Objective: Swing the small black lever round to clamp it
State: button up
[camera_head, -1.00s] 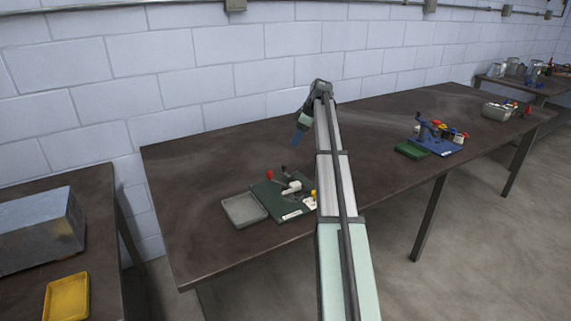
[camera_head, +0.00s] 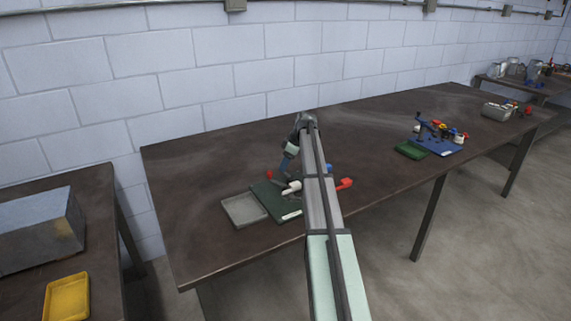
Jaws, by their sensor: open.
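The green fixture board (camera_head: 267,194) lies on the long dark table, left of my arm. A red-tipped lever (camera_head: 269,174) stands at its back left, and a white part (camera_head: 291,189) lies near its middle. My gripper (camera_head: 282,172) points down over the back of the board, just right of the red tip. It is open, and nothing shows held in it. The small black lever cannot be made out now; the gripper covers the place where a small dark upright part stood. I cannot tell whether the fingers touch it.
A grey tray (camera_head: 244,209) sits against the board's left side. A red part (camera_head: 345,183) shows right of my arm, which hides the board's right part. A blue fixture (camera_head: 440,144) and green tray (camera_head: 410,150) stand farther right. The table's left end is clear.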

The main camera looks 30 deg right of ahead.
jog(key=shift+f, duration=0.15)
grip_shut()
dwell(0.4)
